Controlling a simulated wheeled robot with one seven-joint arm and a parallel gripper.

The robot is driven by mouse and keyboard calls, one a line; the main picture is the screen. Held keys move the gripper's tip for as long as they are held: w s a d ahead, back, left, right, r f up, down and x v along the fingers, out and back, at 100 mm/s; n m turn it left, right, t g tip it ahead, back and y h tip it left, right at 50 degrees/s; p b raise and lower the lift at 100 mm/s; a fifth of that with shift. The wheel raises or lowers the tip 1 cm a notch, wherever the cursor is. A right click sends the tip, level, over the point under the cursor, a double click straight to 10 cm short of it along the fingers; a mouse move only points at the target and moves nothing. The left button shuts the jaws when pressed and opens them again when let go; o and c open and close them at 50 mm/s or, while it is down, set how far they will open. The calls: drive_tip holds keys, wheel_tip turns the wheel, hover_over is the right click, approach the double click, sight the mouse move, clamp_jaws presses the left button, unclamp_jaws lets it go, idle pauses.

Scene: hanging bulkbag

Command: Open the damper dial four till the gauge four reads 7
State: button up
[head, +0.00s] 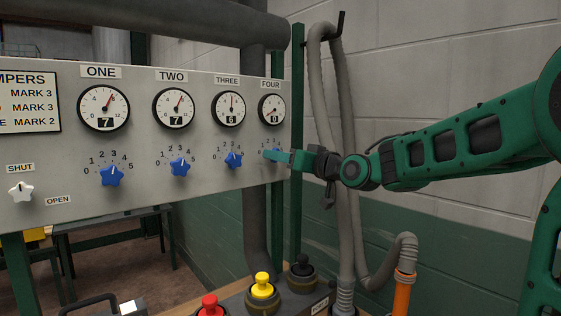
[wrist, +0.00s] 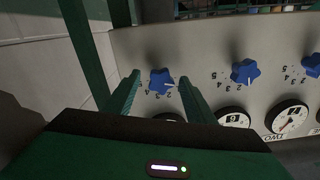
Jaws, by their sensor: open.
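The blue star-shaped damper dial four (wrist: 161,82) is on the grey panel. In the wrist view it sits between my open fingers, with its white mark pointing right, towards the low end of its scale. I cannot tell whether the fingers touch it. My gripper (head: 267,156) is in front of this dial in the head view and hides most of it. It also shows in the wrist view (wrist: 158,79). Gauge four (head: 271,109), round with a white face, is above the dial. Its small number looks like 0.
Damper dials three (head: 234,160), two (head: 180,167) and one (head: 111,175) stand left of dial four, under their gauges. A white knob (head: 21,191) is at the panel's lower left. A grey hose (head: 338,110) hangs right of the panel. Push buttons, including a yellow one (head: 262,287), stand below.

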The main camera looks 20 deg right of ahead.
drive_tip(key=shift+w, duration=0.15)
drive_tip(key=shift+c, duration=0.4)
drive_tip(key=c, duration=1)
drive_tip(key=shift+o, duration=0.2)
drive_tip(key=shift+d, duration=0.15)
drive_tip(key=shift+m, duration=2.8)
